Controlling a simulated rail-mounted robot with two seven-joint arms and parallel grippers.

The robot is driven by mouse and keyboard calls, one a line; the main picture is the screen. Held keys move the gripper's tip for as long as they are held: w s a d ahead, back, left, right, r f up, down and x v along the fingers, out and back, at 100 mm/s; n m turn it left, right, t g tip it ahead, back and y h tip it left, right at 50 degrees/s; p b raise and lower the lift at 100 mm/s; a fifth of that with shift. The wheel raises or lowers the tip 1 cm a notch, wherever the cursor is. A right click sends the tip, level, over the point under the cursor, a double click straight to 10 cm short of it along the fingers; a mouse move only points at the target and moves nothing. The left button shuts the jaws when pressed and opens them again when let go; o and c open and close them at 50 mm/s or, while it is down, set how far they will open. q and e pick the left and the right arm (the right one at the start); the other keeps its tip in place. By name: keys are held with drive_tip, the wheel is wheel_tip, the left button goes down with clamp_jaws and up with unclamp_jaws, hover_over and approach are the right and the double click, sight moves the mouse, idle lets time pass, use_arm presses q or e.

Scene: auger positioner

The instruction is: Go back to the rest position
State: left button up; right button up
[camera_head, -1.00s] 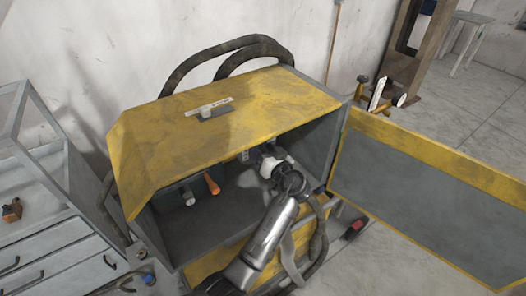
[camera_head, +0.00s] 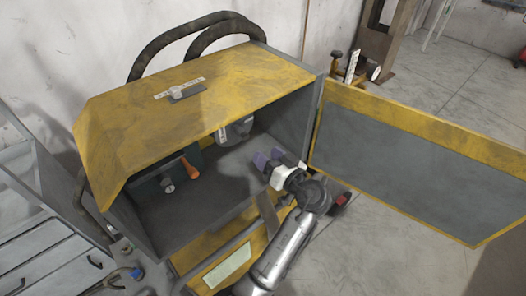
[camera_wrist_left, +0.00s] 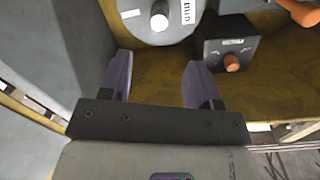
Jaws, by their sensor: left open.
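My left gripper (camera_head: 268,160) has purple fingers and is at the front opening of the yellow machine cabinet (camera_head: 200,95). In the left wrist view my left gripper (camera_wrist_left: 160,85) is open, with nothing between its fingers. Inside the cabinet, a round grey device (camera_head: 237,132) is behind the gripper, apart from it. It appears to be the round plate with a white knob (camera_wrist_left: 158,22) in the left wrist view. My right gripper is not in view.
A dark box (camera_head: 165,182) with an orange lever (camera_head: 190,168) stands inside at left. The open cabinet door (camera_head: 420,150) extends right. A small control box (camera_wrist_left: 230,55) with an orange knob shows in the left wrist view. A drawer unit (camera_head: 50,255) stands at left.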

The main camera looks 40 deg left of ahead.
use_arm(q)
drive_tip(key=shift+s+d, duration=0.1)
drive_tip(key=shift+d, duration=0.2)
idle(0.4)
